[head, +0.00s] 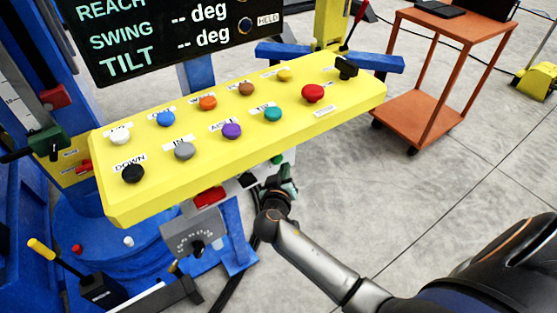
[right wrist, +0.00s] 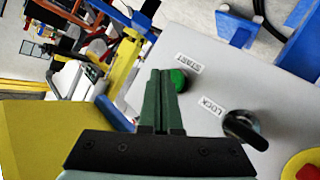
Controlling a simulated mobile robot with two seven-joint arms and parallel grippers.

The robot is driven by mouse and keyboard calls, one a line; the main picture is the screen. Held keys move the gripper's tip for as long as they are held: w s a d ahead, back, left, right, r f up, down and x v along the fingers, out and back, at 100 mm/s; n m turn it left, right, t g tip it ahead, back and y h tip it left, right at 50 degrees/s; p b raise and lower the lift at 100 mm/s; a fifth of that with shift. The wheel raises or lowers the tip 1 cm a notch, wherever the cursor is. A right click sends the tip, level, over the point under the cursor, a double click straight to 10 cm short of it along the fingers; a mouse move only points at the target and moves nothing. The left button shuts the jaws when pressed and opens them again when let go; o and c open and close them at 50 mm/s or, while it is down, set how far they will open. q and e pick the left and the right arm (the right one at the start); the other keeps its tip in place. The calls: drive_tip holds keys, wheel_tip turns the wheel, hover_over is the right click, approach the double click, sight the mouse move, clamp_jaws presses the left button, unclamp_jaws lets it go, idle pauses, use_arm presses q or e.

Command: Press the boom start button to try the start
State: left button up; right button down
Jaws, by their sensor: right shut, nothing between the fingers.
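The green button labelled START (right wrist: 180,79) sits on a light grey box face (right wrist: 205,110) in the right wrist view. My right gripper (right wrist: 160,74) is shut and empty, its fingertips just beside the button's left edge and overlapping it slightly in the picture. I cannot tell whether they touch it. My left gripper is not in view.
A black knob marked LOCK (right wrist: 245,128) and a red button on yellow (right wrist: 303,168) share the grey box. The yellow panel overhangs the right gripper. A display (head: 180,35) reads TILT with dashes and HELD. An orange cart (head: 420,110) stands at right; floor between is clear.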

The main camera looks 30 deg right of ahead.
idle(0.3)
drive_tip(key=shift+w, duration=0.15)
drive_tip(key=shift+w+b, duration=0.3)
drive_tip(key=shift+b, duration=0.05)
drive_tip(key=shift+w, duration=0.1)
